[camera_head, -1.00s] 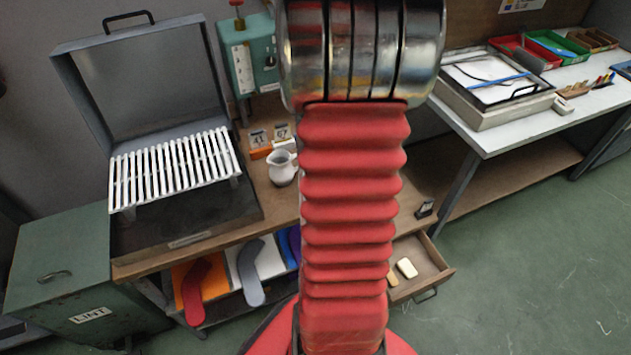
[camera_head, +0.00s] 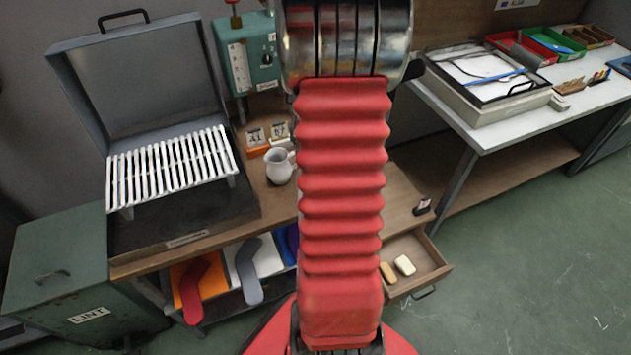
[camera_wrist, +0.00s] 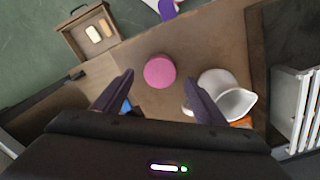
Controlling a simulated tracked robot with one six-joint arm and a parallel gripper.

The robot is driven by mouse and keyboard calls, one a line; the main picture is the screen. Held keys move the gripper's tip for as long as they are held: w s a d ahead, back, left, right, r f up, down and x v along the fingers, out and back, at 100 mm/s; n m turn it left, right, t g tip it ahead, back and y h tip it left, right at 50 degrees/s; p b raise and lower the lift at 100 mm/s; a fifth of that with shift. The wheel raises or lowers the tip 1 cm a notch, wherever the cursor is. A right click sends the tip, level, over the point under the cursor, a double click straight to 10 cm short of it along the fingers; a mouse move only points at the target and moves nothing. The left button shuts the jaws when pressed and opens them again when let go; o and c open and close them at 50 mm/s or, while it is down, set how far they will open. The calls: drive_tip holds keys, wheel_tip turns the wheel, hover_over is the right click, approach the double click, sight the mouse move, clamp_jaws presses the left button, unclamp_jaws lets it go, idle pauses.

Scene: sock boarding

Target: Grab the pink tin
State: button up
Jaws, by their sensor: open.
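The pink tin (camera_wrist: 160,71) shows in the wrist view as a round pink top on the brown wooden bench (camera_wrist: 205,45). My gripper (camera_wrist: 158,82) is open, with its two dark fingers apart. In the picture the tin lies between and slightly beyond the fingertips, and nothing is held. How far the fingers are above the bench I cannot tell. In the head view my red arm hides the tin and the gripper.
A white jug (camera_head: 279,167) stands on the bench; in the wrist view the jug (camera_wrist: 228,95) is close to the right finger. A slatted rack (camera_head: 172,165) is at the left. An open drawer (camera_head: 432,262) holds two bars. A white table (camera_head: 500,137) stands at the right.

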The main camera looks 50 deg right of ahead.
drive_tip(key=shift+f, duration=2.6)
drive_tip(key=shift+c, duration=0.6)
drive_tip(key=c, duration=1)
drive_tip(key=shift+w+r, duration=0.1)
wheel_tip(320, 180, up, 10)
drive_tip(key=shift+f, duration=0.1)
